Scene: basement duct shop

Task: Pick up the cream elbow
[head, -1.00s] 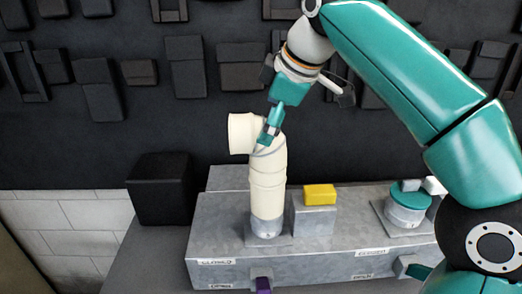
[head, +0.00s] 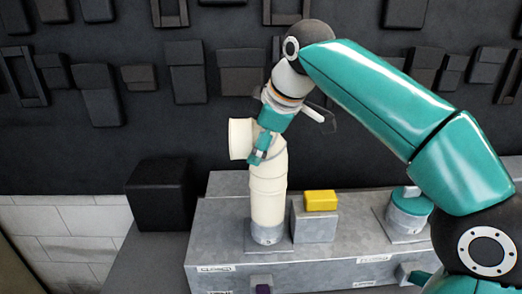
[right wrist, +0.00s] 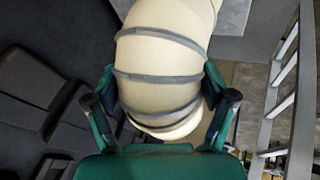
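The cream elbow (head: 268,185) stands upright on a grey round collar (head: 267,232) on top of a metal box, its open mouth facing left. My right gripper (head: 260,152) reaches down from above onto the upper bend of the elbow. In the right wrist view the elbow (right wrist: 160,65), with grey seam bands, fills the space between the two fingers of my right gripper (right wrist: 160,85). One finger is on each side, very close to the surface; firm contact cannot be made out, and the fingers look spread. My left gripper is not in view.
The metal box (head: 225,255) carries a grey block with a yellow piece (head: 320,200) right of the elbow, and a teal-topped cylinder (head: 411,203) farther right. A black cube (head: 160,195) stands to the left. A dark wall with blocks is behind.

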